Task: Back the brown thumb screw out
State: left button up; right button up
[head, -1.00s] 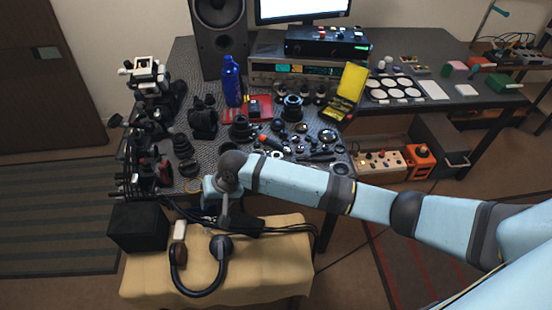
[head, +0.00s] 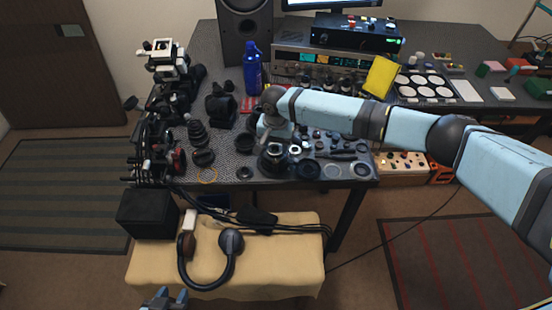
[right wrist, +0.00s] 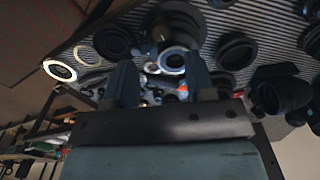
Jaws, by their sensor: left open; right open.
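I cannot pick out the brown thumb screw in either view; it is too small or hidden. My right gripper (head: 272,158) hangs from its arm over the front part of the table, close to a black lens part. In the right wrist view its two fingers (right wrist: 161,82) are apart with nothing held between them. Past the fingertips lie a bright metal ring (right wrist: 172,62) and a black lens barrel (right wrist: 178,25). My left gripper (head: 165,299) shows only at the bottom edge of the head view, open and apart from the table.
Lens rings and barrels crowd the grey table (head: 222,178). A blue bottle (head: 252,70) stands behind them, with a speaker (head: 245,30) at the back. Camera gear (head: 155,145) fills the left edge. A cloth-covered bench (head: 285,272) with headphones (head: 231,243) stands in front.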

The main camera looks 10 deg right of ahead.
aim_at(275, 162)
notch_tip(275, 162, down, 7)
jog(key=shift+r, duration=0.1)
dwell(0.3)
jog(key=shift+r, duration=0.1)
grip_shut()
